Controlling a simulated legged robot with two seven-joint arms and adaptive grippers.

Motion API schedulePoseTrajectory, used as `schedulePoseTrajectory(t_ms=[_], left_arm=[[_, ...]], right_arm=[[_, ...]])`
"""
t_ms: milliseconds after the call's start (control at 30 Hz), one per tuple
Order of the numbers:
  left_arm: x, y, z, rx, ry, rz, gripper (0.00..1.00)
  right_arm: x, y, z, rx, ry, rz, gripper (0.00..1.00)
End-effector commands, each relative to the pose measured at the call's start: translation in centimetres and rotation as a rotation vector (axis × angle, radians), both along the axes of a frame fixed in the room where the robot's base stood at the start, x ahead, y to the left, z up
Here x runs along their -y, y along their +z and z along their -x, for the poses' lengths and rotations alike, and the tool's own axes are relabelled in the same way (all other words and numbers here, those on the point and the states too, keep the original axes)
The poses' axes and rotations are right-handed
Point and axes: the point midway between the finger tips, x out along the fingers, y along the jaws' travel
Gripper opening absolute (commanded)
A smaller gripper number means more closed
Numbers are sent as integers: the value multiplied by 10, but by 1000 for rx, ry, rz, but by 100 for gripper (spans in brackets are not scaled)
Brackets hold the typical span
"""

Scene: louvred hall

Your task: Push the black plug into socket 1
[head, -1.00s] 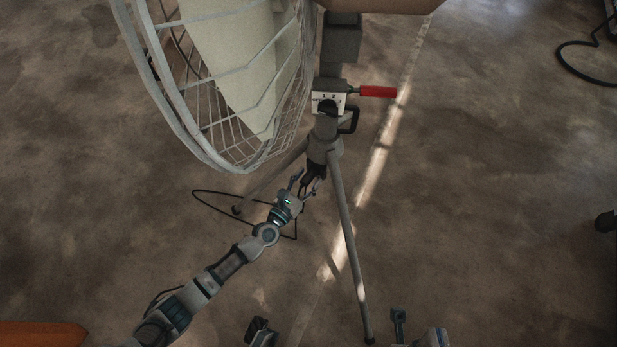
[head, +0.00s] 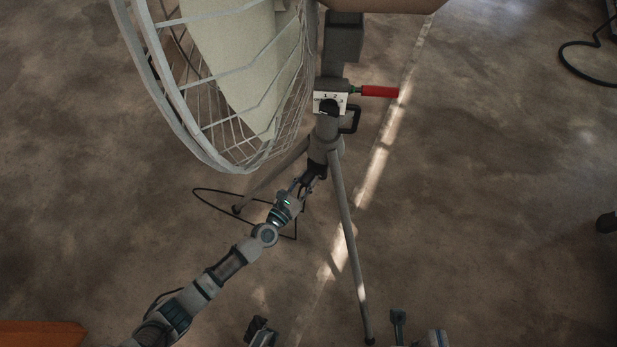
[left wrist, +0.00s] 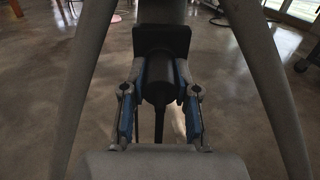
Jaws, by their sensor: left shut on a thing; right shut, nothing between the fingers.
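The black plug (left wrist: 157,80) is a dark cylinder between my left gripper's fingers in the left wrist view. In the head view the plug (head: 316,169) is a small dark shape just below the tripod hub. My left gripper (head: 307,181) is shut on it; the fingers also show in the left wrist view (left wrist: 160,92). A dark square piece (left wrist: 161,39) is right behind the plug. A white panel (head: 330,97) marked 1 and 2 is higher on the stand; its socket openings are too small to tell. My right gripper (head: 398,316) is shut and empty at the bottom edge.
A large caged fan (head: 215,90) fills the upper left. A red handle (head: 380,91) sticks out right of the panel. A tripod leg (head: 347,240) runs down right of my left gripper. A black cable (head: 222,199) loops on the floor. Open floor lies right.

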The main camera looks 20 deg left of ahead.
Motion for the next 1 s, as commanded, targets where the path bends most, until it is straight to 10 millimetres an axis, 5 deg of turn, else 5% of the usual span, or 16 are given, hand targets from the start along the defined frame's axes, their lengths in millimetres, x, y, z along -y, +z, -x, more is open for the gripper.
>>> schedulePoseTrajectory(t_ms=[267,733,1000], left_arm=[[-1,0,6,0,-1,0,0],[-12,-1,61,-2,0,0,0],[-13,0,66,0,-1,0,0]], right_arm=[[0,1,0,1,0,0,0],[0,6,1,7,-1,0,0],[0,6,1,7,-1,0,0]])
